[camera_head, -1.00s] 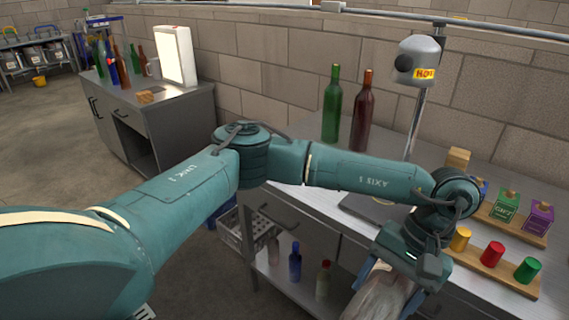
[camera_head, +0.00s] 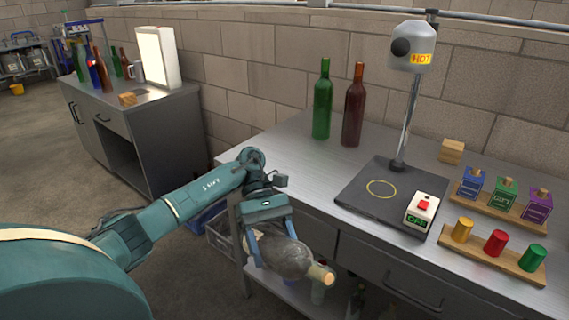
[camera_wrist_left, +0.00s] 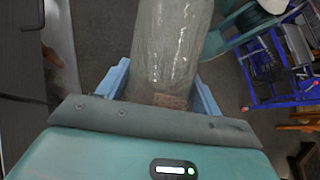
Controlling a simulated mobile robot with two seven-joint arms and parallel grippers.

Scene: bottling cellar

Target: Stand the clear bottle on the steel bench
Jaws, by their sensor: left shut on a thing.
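My left gripper (camera_head: 268,232) is shut on the clear bottle (camera_head: 285,256). The bottle lies tilted nearly flat, its corked neck pointing to the lower right, in front of the bench and below its top. In the left wrist view the clear bottle (camera_wrist_left: 172,45) stands out between the two blue fingers (camera_wrist_left: 160,85). The steel bench (camera_head: 285,150) runs along the wall, with bare top at its left end and along its front. My right gripper is not in view.
On the bench stand a green bottle (camera_head: 322,100), a brown bottle (camera_head: 353,105) and a black heater plate (camera_head: 365,200) with a lamp (camera_head: 412,48). Wooden racks with coloured boxes and cylinders (camera_head: 495,243) are at the right. A grey cabinet (camera_head: 165,130) stands at the back left.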

